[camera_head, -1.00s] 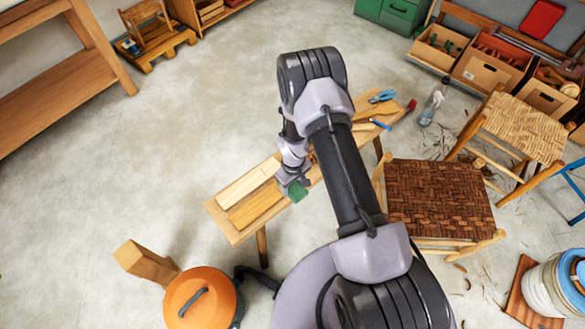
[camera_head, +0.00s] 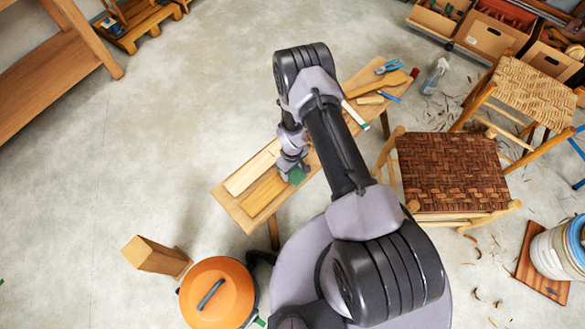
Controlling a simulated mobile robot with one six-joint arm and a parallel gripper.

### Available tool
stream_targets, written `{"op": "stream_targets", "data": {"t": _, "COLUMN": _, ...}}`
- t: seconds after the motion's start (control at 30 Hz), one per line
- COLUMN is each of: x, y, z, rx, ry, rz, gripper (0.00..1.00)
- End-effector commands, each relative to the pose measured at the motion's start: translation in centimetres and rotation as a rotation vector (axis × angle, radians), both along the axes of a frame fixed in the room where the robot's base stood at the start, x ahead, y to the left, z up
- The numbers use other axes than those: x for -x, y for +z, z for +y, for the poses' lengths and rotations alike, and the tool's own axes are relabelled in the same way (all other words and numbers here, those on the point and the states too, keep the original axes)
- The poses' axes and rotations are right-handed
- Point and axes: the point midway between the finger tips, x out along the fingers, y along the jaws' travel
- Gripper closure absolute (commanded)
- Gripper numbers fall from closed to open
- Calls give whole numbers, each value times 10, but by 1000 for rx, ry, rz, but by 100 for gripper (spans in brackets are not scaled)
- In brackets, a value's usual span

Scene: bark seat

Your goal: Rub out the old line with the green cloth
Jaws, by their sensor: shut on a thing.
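The green cloth (camera_head: 297,176) is in my gripper (camera_head: 293,167), which is shut on it. It hangs just over or against the narrow wooden bench (camera_head: 228,200); I cannot tell whether it touches. Two wooden strips lie on the bench at its left end: a paler one (camera_head: 250,173) behind and a yellower one (camera_head: 263,195) in front, both just left of the cloth. I cannot make out the old line in this view. My arm hides the middle of the bench.
Blue pliers (camera_head: 389,66) and a red-ended tool (camera_head: 414,73) lie at the bench's far end. A dark woven chair seat (camera_head: 452,172) stands to the right.

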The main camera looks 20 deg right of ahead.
Motion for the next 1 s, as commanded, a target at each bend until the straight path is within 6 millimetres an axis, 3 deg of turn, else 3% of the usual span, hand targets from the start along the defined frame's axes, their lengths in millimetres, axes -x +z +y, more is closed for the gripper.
{"op": "stream_targets", "data": {"t": 1.0, "x": 0, "y": -11, "z": 0, "rx": 0, "ry": 0, "rz": 0, "gripper": 74}}
